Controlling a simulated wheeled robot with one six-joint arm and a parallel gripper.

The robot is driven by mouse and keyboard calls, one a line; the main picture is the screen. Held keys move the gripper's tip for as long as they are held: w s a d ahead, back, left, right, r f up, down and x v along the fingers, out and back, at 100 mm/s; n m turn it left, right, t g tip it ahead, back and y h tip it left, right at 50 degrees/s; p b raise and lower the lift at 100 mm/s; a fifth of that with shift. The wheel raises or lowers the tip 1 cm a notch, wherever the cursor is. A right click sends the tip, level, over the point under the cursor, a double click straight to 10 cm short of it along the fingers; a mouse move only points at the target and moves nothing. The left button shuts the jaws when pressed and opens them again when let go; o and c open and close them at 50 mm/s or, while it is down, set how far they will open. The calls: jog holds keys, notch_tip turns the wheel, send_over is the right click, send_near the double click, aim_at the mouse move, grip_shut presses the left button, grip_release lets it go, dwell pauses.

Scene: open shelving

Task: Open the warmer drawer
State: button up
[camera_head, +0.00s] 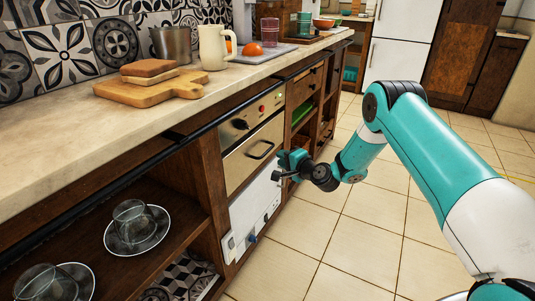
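The warmer drawer seems to be the white front panel (252,212) low in the counter, below the oven (252,155) with its beige door and dark bar handle. The panel looks flush with the unit, with small dark and blue fittings near its bottom edge. My gripper (279,174), teal with dark fingers, is at the upper right of the panel, just below and right of the oven handle. It partly covers the panel's top right corner. I cannot tell whether it touches the panel, or whether its fingers are open or shut.
Open shelves at left hold glass cups on saucers (138,247). The countertop (60,135) above carries a cutting board (150,90) with bread, a cream pitcher (213,47) and a metal pot (172,44). The tiled floor (350,235) in front of the cabinets is clear.

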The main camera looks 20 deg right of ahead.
aim_at(268, 150)
jog(key=b+x, duration=0.1)
jog(key=x, duration=0.7)
jog(key=shift+w+a+b, duration=0.1)
jog(key=shift+w+b, duration=0.15)
jog(key=shift+b, duration=0.1)
grip_shut()
